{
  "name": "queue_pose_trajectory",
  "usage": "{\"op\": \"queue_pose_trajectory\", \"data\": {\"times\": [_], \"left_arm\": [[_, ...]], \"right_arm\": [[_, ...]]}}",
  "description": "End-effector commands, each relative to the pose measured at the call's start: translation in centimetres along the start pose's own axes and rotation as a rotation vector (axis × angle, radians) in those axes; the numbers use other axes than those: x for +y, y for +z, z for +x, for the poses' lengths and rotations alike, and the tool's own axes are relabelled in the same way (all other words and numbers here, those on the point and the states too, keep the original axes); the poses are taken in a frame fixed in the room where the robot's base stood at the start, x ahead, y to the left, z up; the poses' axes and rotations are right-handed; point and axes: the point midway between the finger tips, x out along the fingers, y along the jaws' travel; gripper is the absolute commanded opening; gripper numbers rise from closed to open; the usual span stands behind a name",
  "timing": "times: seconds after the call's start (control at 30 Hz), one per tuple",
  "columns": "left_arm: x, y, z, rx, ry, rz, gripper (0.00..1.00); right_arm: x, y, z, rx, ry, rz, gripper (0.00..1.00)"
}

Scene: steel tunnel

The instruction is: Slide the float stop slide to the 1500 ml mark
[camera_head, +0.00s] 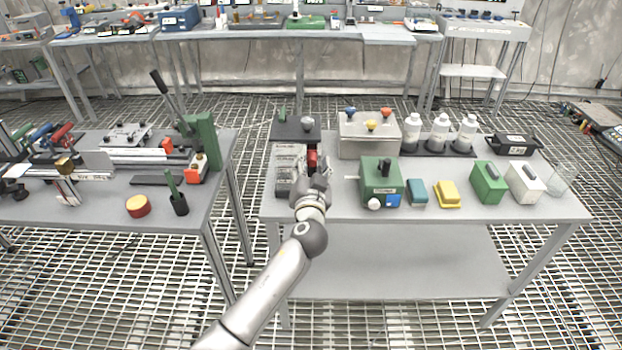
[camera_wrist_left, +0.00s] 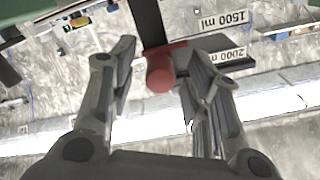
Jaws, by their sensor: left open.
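The float stop slide shows in the left wrist view as a red knob (camera_wrist_left: 160,72) with a red bar, on a dark vertical rail (camera_wrist_left: 147,22). It also shows red in the head view (camera_head: 312,158). My left gripper (camera_wrist_left: 158,90) is open, with one finger on each side of the knob; whether a finger touches it I cannot tell. In the head view my left gripper (camera_head: 311,181) is in front of the grey scale panel (camera_head: 288,160). A 1500 ml label (camera_wrist_left: 224,20) and a 2000 ml label (camera_wrist_left: 222,55) show right of the rail. The right gripper is not in view.
A grey box with coloured knobs (camera_head: 368,135) and a green box (camera_head: 380,180) stand to the right of the gripper. White bottles (camera_head: 438,133) stand further right. A second table (camera_head: 100,205) with tools is at the left, with a gap between the tables.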

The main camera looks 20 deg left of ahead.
Motion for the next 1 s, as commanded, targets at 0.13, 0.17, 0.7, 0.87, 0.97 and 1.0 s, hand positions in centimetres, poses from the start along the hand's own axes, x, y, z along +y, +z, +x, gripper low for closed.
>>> {"op": "queue_pose_trajectory", "data": {"times": [0.13, 0.17, 0.7, 0.87, 0.97, 1.0], "left_arm": [[0.1, 0.1, -2.6, -0.003, 0.001, -0.004, 0.44], [0.1, 0.1, -3.4, -0.003, 0.002, -0.003, 0.44], [0.0, 0.0, -11.0, -0.001, -0.001, -0.001, 0.44], [0.0, 0.0, -11.1, -0.001, -0.001, 0.0, 0.44], [0.0, 0.0, -11.1, -0.001, 0.0, -0.001, 0.44], [0.0, 0.0, -11.1, -0.001, 0.0, -0.001, 0.44]], "right_arm": [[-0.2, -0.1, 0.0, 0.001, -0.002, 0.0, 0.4], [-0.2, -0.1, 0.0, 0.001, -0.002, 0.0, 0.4], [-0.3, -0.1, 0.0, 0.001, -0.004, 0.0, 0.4], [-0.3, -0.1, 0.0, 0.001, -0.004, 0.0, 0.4], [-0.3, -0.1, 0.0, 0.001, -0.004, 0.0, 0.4], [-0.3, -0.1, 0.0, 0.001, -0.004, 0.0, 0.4]]}}
